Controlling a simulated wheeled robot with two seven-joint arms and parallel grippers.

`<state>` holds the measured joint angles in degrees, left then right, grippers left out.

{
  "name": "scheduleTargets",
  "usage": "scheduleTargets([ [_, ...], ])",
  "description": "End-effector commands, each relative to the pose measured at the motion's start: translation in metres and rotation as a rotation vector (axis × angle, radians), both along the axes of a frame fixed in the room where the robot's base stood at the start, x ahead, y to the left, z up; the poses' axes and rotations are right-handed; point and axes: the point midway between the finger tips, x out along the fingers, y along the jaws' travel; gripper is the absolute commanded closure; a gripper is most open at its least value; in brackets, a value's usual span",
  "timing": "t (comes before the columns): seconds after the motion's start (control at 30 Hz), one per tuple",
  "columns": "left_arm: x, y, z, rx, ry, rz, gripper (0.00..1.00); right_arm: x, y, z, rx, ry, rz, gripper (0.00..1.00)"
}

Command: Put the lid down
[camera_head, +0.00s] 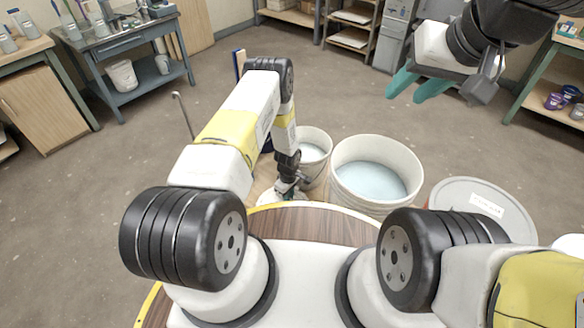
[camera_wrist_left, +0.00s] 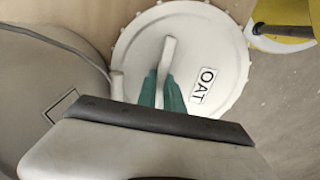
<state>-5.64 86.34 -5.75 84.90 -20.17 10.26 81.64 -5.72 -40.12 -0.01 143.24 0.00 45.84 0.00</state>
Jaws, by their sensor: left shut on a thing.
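A round white lid (camera_wrist_left: 215,57) with a toothed rim, a bar handle and an "OAT" label fills the upper middle of the left wrist view. The teal fingers of my left gripper (camera_wrist_left: 168,92) are shut on its handle. In the head view my left arm reaches down to the lid (camera_head: 267,196), and the wrist hides most of it. I cannot tell whether the lid touches the surface beneath. My right gripper (camera_head: 418,90) is open and empty, raised at the upper right of the head view, away from the buckets.
A large open bucket (camera_head: 335,188) of pale liquid and a smaller open bucket (camera_head: 327,136) stand just right of my left gripper. A closed round container (camera_head: 455,190) stands farther right. Workbenches (camera_head: 125,45) and shelves line the back. The floor (camera_head: 80,215) at left is mostly clear.

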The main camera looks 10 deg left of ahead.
Motion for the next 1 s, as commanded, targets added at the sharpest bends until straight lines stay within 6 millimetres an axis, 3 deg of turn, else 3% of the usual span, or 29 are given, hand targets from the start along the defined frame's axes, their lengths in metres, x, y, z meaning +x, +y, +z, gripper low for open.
scheduleTargets([
  [0.23,0.0,0.0,-0.003,0.0,0.0,-0.001,1.0,0.0,0.0,0.0,0.0,0.0,0.0,0.64],
  [0.27,0.0,0.0,-0.003,-0.001,-0.001,-0.001,0.85,0.0,0.0,0.0,0.0,0.0,0.0,0.64],
  [0.37,0.0,0.0,-0.003,-0.001,-0.001,-0.001,0.67,0.0,0.0,0.0,0.0,0.0,0.0,0.64],
  [0.7,0.001,0.0,0.003,0.0,-0.002,0.0,0.67,0.0,0.0,0.0,0.0,0.0,0.0,0.64],
  [0.87,0.002,0.0,0.028,-0.001,-0.003,0.0,0.67,0.0,0.0,0.0,0.0,0.0,0.0,0.64],
  [1.0,0.002,0.0,0.059,-0.001,-0.004,0.0,0.67,0.0,0.0,0.0,0.0,0.0,0.0,0.64],
])
